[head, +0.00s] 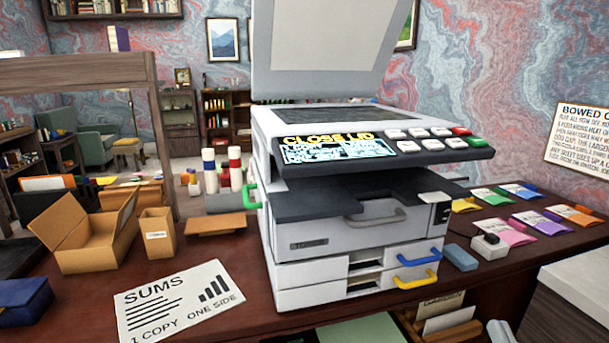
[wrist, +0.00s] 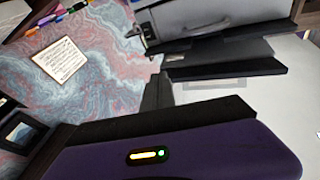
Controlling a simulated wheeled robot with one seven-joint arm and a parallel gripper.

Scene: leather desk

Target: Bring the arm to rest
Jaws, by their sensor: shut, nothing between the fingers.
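My gripper (wrist: 157,92) shows in the wrist view as a dark narrow shape rising from a purple housing (wrist: 220,150) with a small yellow and green light. It is shut and holds nothing. In the head view I cannot make it out clearly. The copier (head: 350,235) stands in the middle of the desk with its lid (head: 325,45) raised and its screen (head: 335,147) reading "CLOSE LID". Grey and black machine parts (wrist: 215,18) fill the top of the wrist view.
A "SUMS" sheet (head: 180,300) lies flat on the desk (head: 240,325), left of the copier. An open cardboard box (head: 95,245) and a small carton (head: 158,233) stand behind it. Coloured packets (head: 540,222) and a blue block (head: 460,257) lie to the right.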

